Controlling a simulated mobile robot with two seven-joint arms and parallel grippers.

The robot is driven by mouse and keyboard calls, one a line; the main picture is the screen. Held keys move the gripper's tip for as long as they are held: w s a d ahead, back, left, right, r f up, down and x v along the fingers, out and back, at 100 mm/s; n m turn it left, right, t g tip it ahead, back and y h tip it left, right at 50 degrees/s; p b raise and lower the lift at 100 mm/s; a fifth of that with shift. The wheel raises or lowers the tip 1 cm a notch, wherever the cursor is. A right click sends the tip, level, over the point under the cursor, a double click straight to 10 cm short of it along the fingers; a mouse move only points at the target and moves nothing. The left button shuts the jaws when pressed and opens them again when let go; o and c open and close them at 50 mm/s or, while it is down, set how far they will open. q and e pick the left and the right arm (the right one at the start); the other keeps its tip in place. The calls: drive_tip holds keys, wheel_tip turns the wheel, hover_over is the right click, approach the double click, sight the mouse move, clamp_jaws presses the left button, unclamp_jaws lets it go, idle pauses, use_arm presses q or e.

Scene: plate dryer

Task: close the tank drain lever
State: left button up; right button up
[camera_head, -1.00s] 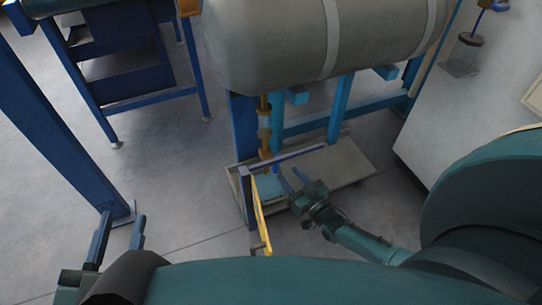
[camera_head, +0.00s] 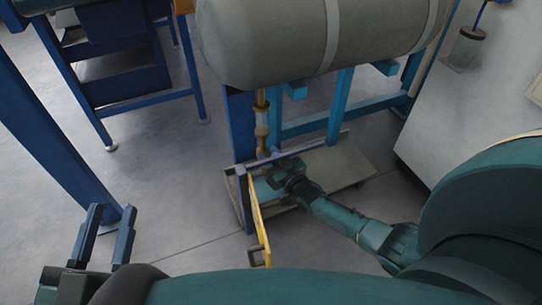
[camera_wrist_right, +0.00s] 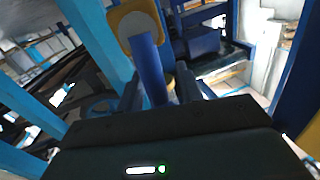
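The grey tank (camera_head: 310,45) is at the top of the head view, with a brass drain pipe (camera_head: 261,115) hanging beneath it. In the head view, my right gripper (camera_head: 271,164) is at the pipe's lower end and hides most of the lever. My left gripper (camera_head: 108,233) is open and empty at lower left.
Blue frame legs (camera_head: 340,105) stand close behind the pipe. A blue post (camera_head: 45,130) is near my left gripper. A white cabinet (camera_head: 450,110) stands at right.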

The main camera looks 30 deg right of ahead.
drive_tip(key=c, duration=0.7)
use_arm(q)
drive_tip(key=shift+f, duration=0.3)
use_arm(e)
clamp_jaws()
use_arm(q)
drive_tip(key=shift+f, duration=0.1)
